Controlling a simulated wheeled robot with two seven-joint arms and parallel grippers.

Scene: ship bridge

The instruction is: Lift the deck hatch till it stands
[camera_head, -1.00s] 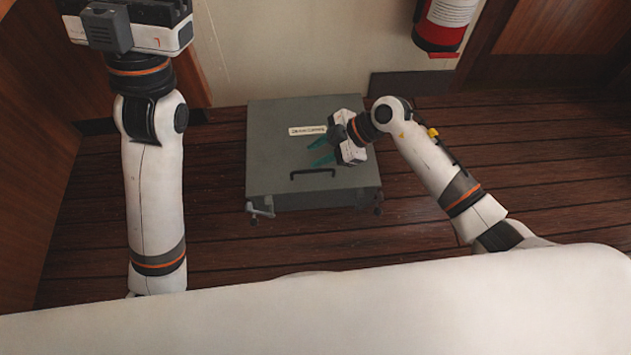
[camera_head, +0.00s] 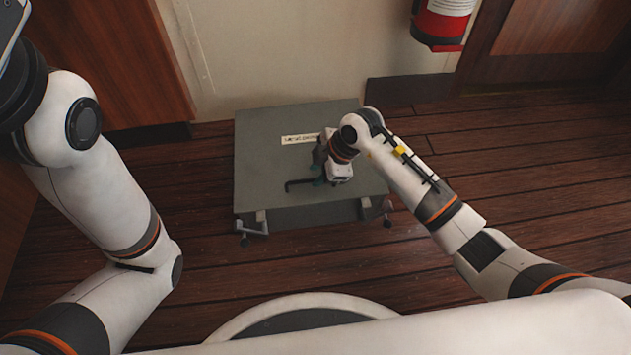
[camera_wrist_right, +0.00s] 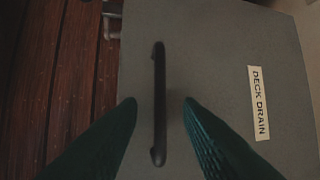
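The deck hatch (camera_head: 262,165) is a grey square lid on a low box, lying flat and closed. It carries a "DECK DRAIN" label, and a dark bar handle (camera_head: 300,184) near its front edge. Metal latches (camera_head: 252,228) hang at the front side. My right gripper (camera_head: 322,181) is over the lid at the handle's right part and hides some of it. In the right wrist view its teal fingers (camera_wrist_right: 161,101) are apart, one on each side of the handle (camera_wrist_right: 159,105), with gaps showing. My left gripper is outside the head view; only my left arm shows.
A red fire extinguisher (camera_head: 442,22) hangs on the wall at the upper right. The pale wall (camera_head: 290,50) stands close behind the hatch. A wood panel (camera_head: 110,60) stands at the left. Plank floor (camera_head: 540,180) is open on the right.

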